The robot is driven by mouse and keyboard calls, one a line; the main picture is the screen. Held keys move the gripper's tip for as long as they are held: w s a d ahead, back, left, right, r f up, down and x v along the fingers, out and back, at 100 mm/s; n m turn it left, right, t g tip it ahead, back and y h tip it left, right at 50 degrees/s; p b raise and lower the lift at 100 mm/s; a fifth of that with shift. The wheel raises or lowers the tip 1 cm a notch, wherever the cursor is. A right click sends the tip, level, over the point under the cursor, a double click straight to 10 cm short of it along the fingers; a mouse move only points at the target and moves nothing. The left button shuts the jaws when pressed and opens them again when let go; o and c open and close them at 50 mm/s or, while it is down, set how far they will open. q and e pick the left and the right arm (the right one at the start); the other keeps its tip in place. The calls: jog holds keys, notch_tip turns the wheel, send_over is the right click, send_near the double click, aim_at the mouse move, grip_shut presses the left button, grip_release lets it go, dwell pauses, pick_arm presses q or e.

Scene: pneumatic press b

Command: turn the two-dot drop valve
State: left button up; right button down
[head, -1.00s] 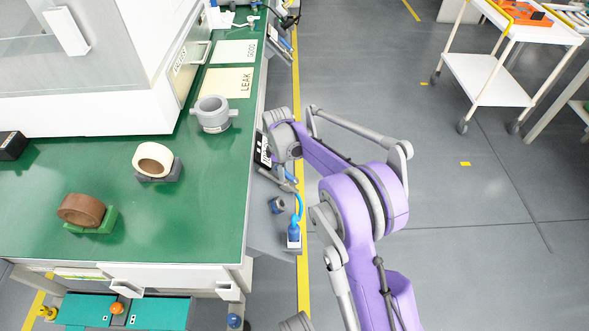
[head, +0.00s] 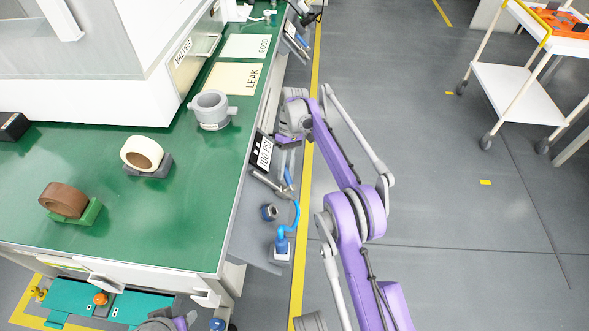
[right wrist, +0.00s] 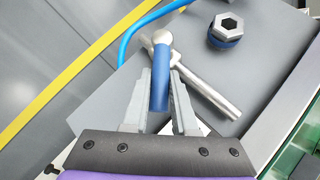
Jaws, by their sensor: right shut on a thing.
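The drop valve has a blue lever (right wrist: 160,80) and a metal body (right wrist: 163,38) on a grey pipe (right wrist: 205,90). In the right wrist view my right gripper (right wrist: 163,78) is shut on the blue lever, one finger on each side. In the head view the lever (head: 289,177) shows small beside the bench edge, below my right gripper (head: 286,158). A black tag with white marks and "100 PSI" (head: 262,152) is beside it. I cannot clearly count dots on it. My left gripper is not in view.
A blue hose (head: 297,215) curves down to a blue fitting (head: 282,248). A hex-socket fitting (head: 269,212) is near the pipe. The green bench (head: 110,215) holds tape rolls and a grey ring-shaped part (head: 211,110). The floor to the right is open up to a white cart (head: 515,90).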

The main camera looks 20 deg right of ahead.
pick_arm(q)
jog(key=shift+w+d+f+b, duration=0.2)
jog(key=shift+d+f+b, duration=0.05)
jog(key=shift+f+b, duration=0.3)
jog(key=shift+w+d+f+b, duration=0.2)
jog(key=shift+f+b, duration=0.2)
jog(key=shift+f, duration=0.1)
pick_arm(e)
jog(key=shift+w+d+f+m+g+y, duration=0.2)
jog(key=shift+d+f+m+g+y, duration=0.25)
jog(key=shift+m+y, duration=0.3)
jog(key=shift+r, duration=0.1)
jog(key=c, duration=0.7)
grip_release()
